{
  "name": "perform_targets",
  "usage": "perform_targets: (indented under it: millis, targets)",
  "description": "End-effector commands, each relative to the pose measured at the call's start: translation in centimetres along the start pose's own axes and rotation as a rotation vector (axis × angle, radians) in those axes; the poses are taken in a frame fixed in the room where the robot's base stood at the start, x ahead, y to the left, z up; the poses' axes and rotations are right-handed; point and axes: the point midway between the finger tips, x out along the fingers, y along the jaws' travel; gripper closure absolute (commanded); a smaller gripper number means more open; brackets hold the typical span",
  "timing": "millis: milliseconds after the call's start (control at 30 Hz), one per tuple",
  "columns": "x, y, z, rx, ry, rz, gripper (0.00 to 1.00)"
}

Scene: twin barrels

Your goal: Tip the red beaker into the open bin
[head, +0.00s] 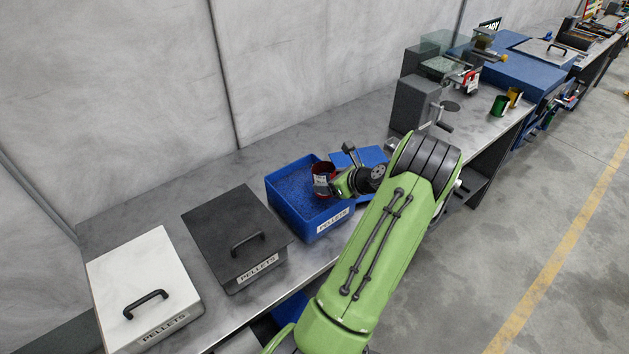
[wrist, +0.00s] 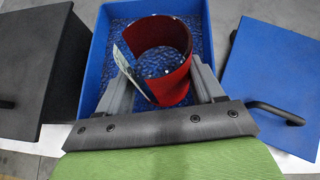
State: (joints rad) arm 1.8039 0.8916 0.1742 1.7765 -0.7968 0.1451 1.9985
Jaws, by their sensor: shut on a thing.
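The red beaker (head: 321,169) is held over the open blue bin (head: 277,207), inside its outline as seen from the head. My gripper (head: 331,183) is shut on it. In the wrist view the beaker (wrist: 178,88) sits between the two grey fingers, with a pale label on its left side. Blue pellets show within its rim; they look like its contents. The beaker looks roughly upright; any slight tilt is hard to judge. The bin (wrist: 100,62) has a PELLETS label and blue pellets on its floor.
A black lidded bin (head: 225,222) and a white lidded bin (head: 140,280) stand left of the open bin. A blue lid (head: 372,156) with a handle lies to its right. Green (head: 499,106) and yellow (head: 515,97) containers stand farther along the bench, beyond grey equipment (head: 414,103).

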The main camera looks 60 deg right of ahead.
Motion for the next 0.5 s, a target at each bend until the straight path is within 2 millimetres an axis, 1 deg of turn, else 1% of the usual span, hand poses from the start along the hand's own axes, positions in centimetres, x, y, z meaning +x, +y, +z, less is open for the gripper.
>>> perform_targets:
  millis: [67,400,500]
  targets:
    - [-0.16,0.07,0.36,-0.031,0.070,-0.012,0.75]
    - [-0.30,-0.07,-0.22,-0.138,0.375,-0.071,0.75]
    - [-0.25,-0.11,-0.36,-0.160,0.440,-0.084,0.75]
